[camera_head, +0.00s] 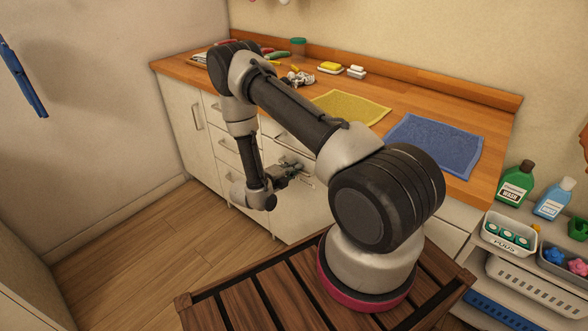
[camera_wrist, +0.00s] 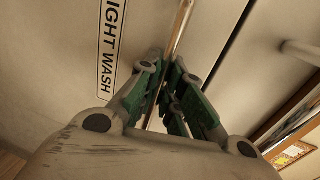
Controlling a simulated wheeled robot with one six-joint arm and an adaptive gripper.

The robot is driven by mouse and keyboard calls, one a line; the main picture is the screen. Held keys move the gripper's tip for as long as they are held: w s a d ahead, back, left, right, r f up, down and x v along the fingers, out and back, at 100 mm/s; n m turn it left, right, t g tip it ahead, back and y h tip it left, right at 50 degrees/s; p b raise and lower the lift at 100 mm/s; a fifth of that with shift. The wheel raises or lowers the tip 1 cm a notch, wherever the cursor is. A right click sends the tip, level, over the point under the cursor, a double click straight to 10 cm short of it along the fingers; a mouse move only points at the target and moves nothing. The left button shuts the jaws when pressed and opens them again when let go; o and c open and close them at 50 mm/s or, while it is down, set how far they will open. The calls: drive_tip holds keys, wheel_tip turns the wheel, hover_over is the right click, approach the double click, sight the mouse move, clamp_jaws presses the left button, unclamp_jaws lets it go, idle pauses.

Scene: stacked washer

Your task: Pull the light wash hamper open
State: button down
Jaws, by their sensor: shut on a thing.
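A pale hamper front (camera_head: 296,215) is under the wooden counter in the head view, partly hidden by my arm. In the wrist view the same front (camera_wrist: 60,50) fills the left side and carries a label (camera_wrist: 112,48) reading "IGHT WASH", cut off at the frame edge. A metal bar handle (camera_wrist: 181,28) runs down between my fingers. My gripper (camera_wrist: 172,82) has green-padded fingers on both sides of this bar and is shut on it. In the head view my gripper (camera_head: 297,168) is at the upper part of the front. I cannot tell whether the hamper stands out from the cabinet.
The counter (camera_head: 450,104) above holds a yellow cloth (camera_head: 350,107) and a blue cloth (camera_head: 434,143). White drawers and a cabinet door (camera_head: 187,130) are to the left. A shelf with bottles and baskets (camera_head: 530,290) is at right. Bare wooden floor (camera_head: 130,245) lies at left.

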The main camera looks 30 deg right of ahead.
drive_tip(key=f+v, duration=0.2)
drive_tip(key=v, duration=1.2)
drive_tip(key=a+f+v, duration=0.1)
drive_tip(key=f+v, duration=0.2)
drive_tip(key=v, duration=1)
drive_tip(key=f+v, duration=0.3)
drive_tip(key=v, duration=1.1)
drive_tip(key=shift+s+a, duration=0.35)
drive_tip(key=shift+a, duration=0.2)
drive_tip(key=c, duration=1.6)
unclamp_jaws()
drive_tip(key=shift+o, duration=0.2)
drive_tip(key=v, duration=1.2)
